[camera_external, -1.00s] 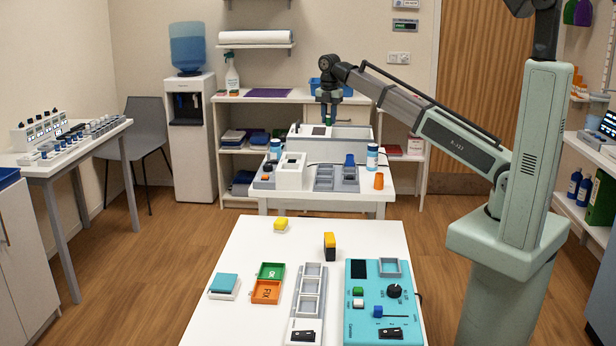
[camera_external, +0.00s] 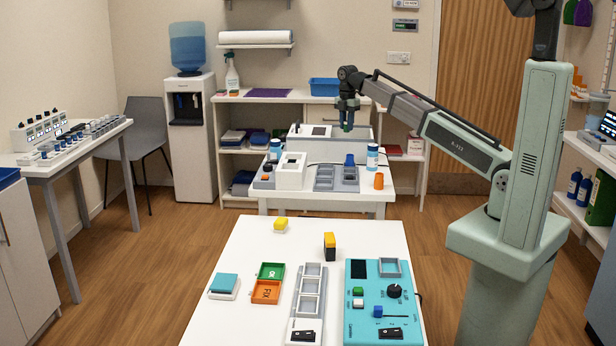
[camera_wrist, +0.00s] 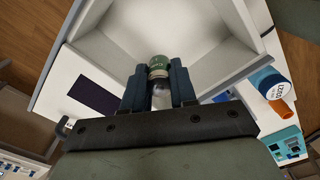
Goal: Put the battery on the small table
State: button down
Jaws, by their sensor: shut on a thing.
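In the wrist view, a small green cylinder with a pale end, seemingly the battery (camera_wrist: 158,66), sits between the fingers of my gripper (camera_wrist: 158,82). My gripper is shut on it. In the external view my gripper (camera_external: 347,124) hangs over the right part of a white open bin (camera_external: 362,133) at the back of the middle table (camera_external: 375,199). The bin's pale walls (camera_wrist: 103,44) surround the battery's position in the wrist view. The battery cannot be made out in the external view. A nearer white table (camera_external: 240,262) stands in front.
On the middle table are blue-and-white bottles (camera_external: 372,157), an orange cup (camera_external: 379,181), grey trays (camera_external: 325,178) and a white box (camera_external: 290,172). The nearer table holds a teal panel (camera_external: 375,305), a yellow-and-black block (camera_external: 330,246) and small trays. A shelf (camera_external: 270,99) stands behind.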

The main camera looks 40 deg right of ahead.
jog(key=shift+f, duration=4.75)
jog(key=c, duration=0.9)
grip_release()
jog(key=shift+f, duration=0.1)
notch_tip(320, 180, up, 12)
jog(key=shift+r, duration=0.15)
